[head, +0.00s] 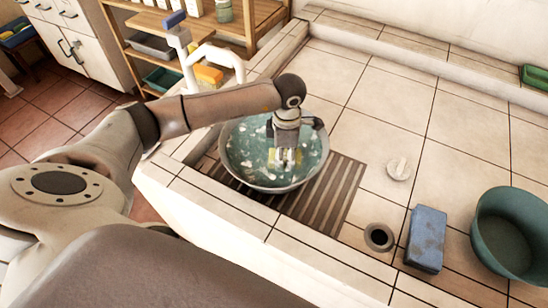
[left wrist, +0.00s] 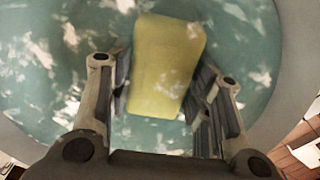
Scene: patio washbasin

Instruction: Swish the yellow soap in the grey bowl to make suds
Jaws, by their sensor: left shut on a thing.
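The grey bowl (head: 232,172) stands on the tiled washbasin, partly over a dark slatted drain area, and holds greenish water with white patches of suds on it. My left gripper (head: 285,158) reaches down into the bowl and is shut on the yellow soap (left wrist: 163,60). In the left wrist view the soap sits between the two fingers, with the water around and behind it. In the head view the fingers hide most of the soap. The bowl's rim (left wrist: 22,142) also shows in the left wrist view. My right gripper is not in view.
To the right on the tiles are a round white plug (head: 399,169), a drain hole (head: 379,237), a blue block (head: 426,238) and a green bowl (head: 489,252). A wooden shelf (head: 145,20) stands behind on the left. The tiles behind the plug are clear.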

